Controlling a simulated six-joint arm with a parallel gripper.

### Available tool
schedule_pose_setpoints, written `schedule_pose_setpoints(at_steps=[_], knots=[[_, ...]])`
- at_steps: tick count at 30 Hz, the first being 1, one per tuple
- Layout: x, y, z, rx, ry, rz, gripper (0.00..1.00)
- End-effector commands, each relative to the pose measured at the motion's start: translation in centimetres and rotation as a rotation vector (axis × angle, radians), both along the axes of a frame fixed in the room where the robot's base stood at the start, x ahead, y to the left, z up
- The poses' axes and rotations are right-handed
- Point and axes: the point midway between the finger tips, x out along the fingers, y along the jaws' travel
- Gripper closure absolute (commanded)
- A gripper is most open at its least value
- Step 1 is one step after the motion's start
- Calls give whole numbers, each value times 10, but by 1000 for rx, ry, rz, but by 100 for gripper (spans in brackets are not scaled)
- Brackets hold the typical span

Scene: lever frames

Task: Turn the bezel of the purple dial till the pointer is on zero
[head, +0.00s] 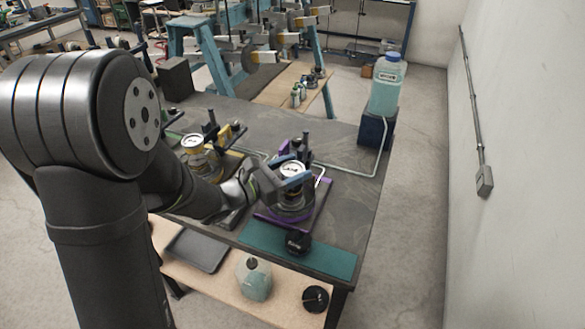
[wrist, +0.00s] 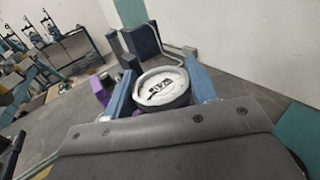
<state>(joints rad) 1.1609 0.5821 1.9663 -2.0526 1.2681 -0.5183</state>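The purple dial (head: 291,172) stands on a purple-edged base (head: 318,222) near the front right of the dark bench. Its round white face points up; it also shows in the wrist view (wrist: 160,88). The face markings and pointer are too small to read. My gripper (head: 293,175) is at the dial, and its two blue fingers (wrist: 163,90) stand on either side of the bezel. The fingers are spread; whether they touch the bezel's rim I cannot tell. A similar dial with yellow parts (head: 193,142) stands to the left, partly behind my arm.
A teal mat (head: 300,256) lies along the bench's front edge, with a small black object (head: 298,241) on it. A clear tube (head: 372,174) runs towards a bluish jug (head: 387,88) at the back right. A lower shelf holds a grey tray (head: 197,250) and a pale canister (head: 254,277).

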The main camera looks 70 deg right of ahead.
Motion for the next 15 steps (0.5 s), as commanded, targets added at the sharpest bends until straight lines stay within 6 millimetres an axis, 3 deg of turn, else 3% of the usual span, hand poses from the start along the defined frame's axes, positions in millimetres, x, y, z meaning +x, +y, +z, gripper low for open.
schedule_pose_setpoints(at_steps=[8, 15], knots=[[-1, 0, 0, -1, 0, 35, 70], [-2, 0, 1, -3, 1, 184, 70]])
